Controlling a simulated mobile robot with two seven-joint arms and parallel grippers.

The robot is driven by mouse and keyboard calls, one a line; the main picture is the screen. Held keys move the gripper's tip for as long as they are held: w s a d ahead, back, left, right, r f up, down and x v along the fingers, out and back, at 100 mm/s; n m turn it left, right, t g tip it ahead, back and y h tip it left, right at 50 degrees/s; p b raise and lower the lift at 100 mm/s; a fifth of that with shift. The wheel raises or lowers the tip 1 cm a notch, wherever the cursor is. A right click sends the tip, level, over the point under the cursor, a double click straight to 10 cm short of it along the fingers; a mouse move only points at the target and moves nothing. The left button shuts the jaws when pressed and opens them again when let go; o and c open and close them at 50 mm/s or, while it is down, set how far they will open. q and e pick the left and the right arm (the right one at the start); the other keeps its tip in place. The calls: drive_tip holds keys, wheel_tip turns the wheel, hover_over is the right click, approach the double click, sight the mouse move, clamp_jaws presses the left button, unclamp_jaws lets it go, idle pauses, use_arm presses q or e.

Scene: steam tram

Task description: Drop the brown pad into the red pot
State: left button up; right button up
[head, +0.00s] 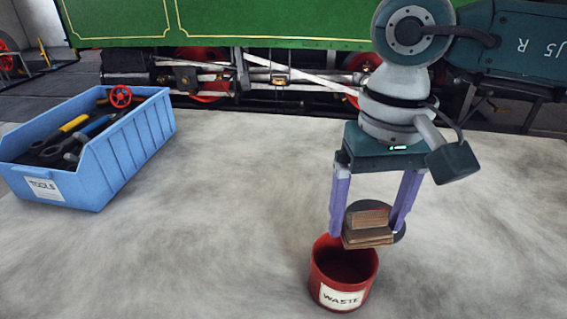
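The brown pad (368,236) is a small, layered brown block between the purple fingertips of my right gripper (367,228). The fingers stand apart at about the pad's width, with the pad spanning the gap, so the gripper is shut on it. The red pot (322,277) stands upright below with a white "WASTE" label and a dark open top. The pad is above the pot's rim, overlapping its far edge in this view. A dark round shape shows behind the pad, and I cannot tell what it is. My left gripper is not in view.
A blue tool bin (126,147) holding several tools and a red handwheel (120,96) stands at the left on the mottled grey surface (220,215). The surface between bin and pot is clear. The green tram (240,22) with its wheels and rods is at the back.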

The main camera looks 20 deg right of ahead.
drive_tip(key=shift+o, duration=0.9)
drive_tip(key=shift+r, duration=0.25)
wheel_tip(320, 180, up, 10)
drive_tip(key=shift+f+b, duration=0.25)
drive_tip(key=shift+b, duration=0.25)
